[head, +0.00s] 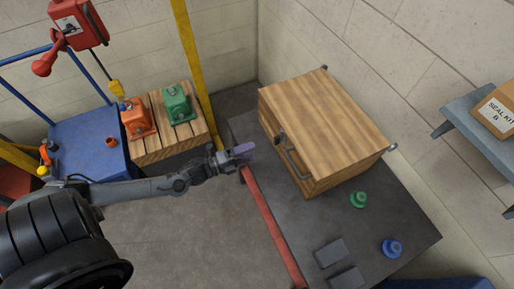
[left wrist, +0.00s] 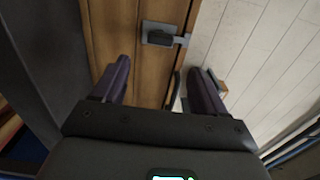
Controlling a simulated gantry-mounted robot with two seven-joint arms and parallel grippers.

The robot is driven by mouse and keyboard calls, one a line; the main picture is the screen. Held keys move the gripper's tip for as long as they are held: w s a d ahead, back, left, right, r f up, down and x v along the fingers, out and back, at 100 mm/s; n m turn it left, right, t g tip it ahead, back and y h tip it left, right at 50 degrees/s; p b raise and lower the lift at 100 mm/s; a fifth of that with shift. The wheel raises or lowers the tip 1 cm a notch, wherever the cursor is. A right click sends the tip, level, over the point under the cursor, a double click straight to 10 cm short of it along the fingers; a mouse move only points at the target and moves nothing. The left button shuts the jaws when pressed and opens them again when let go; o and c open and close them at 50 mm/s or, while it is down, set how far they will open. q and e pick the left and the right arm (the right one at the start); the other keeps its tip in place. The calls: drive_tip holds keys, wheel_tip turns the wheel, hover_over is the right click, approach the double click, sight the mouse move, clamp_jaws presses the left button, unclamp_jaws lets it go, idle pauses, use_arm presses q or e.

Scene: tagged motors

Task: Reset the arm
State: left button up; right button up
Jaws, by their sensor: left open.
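My left arm reaches in from the left in the head view, and its gripper (head: 243,151) hangs near the left edge of the dark table, left of the wooden cabinet. In the left wrist view the gripper (left wrist: 160,88) has its two purple fingers spread apart with nothing between them. Beyond the fingers is the wooden cabinet (left wrist: 115,35) with a dark latch (left wrist: 158,36). In the head view the cabinet (head: 325,115) has a handle (head: 292,160) on its front and looks shut. My right gripper is not in view.
An orange motor (head: 138,119) and a green motor (head: 178,105) stand on a slatted wooden pallet (head: 165,148). A blue cart (head: 85,145) is left of it. A green knob (head: 358,200) and a blue knob (head: 391,248) stand on the dark table (head: 310,225), whose edge has a red strip (head: 272,225).

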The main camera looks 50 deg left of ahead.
use_arm(q)
drive_tip(key=shift+s+a, duration=0.15)
drive_tip(key=shift+s, duration=0.45)
drive_tip(key=s+d+r+n+g+y, duration=0.1)
drive_tip(key=d+r+n+g+y, duration=0.1)
drive_tip(key=d+n, duration=0.5)
drive_tip(key=s+d+r+n+g+y, duration=0.1)
drive_tip(key=d+r+n+g+y, duration=0.15)
drive_tip(key=d+n, duration=0.4)
drive_tip(key=s+d+f+n+g, duration=0.1)
drive_tip(key=s+n+g, duration=0.5)
drive_tip(key=s+g, duration=0.5)
wheel_tip(320, 180, up, 30)
drive_tip(key=s+t+p, duration=0.2)
drive_tip(key=p, duration=2.7)
drive_tip(key=shift+f+y+p, duration=0.2)
drive_tip(key=shift+y+p, duration=0.2)
drive_tip(key=shift+y, duration=0.05)
